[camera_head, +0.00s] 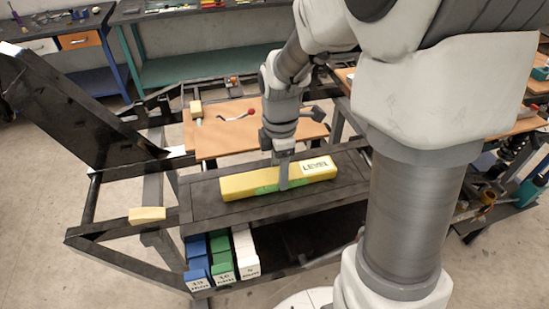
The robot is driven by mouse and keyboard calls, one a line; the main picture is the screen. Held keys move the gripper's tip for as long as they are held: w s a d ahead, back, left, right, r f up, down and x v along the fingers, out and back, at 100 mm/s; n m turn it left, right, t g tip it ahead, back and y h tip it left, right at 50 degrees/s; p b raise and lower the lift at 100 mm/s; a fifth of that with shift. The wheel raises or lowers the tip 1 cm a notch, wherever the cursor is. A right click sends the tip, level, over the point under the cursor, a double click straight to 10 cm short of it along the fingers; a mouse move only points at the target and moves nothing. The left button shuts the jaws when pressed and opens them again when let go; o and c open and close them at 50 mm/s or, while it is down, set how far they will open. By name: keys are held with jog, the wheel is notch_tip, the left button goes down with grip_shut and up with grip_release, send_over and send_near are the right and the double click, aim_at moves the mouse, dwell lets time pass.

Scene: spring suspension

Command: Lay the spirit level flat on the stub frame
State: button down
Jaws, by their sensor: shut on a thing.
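The spirit level (240,186) is a long yellow bar with a green middle section and a white "LEVEL" label near its right end. It lies along a dark flat plate (206,210) on the dark metal frame (118,252), or very close above it; I cannot tell whether it touches. My gripper (283,184) points down over the middle of the level and is shut on it. The near finger shows against the green section; the far finger is hidden behind the level.
A wooden board (215,138) behind the level holds a tool with a red knob (251,112). Blue, green and white labelled blocks (221,262) stand below the plate. A yellow block (147,215) sits on the frame at left. A dark panel (75,105) rises at the left.

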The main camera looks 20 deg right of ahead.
jog(key=shift+c, duration=0.5)
grip_release()
jog(key=shift+f, duration=0.1)
notch_tip(320, 180, up, 12)
jog(key=s+r+m+t, duration=0.4)
jog(key=s+m, duration=1)
jog(key=m, duration=0.4)
jog(key=shift+t+p, duration=0.4)
jog(key=shift+t, duration=0.4)
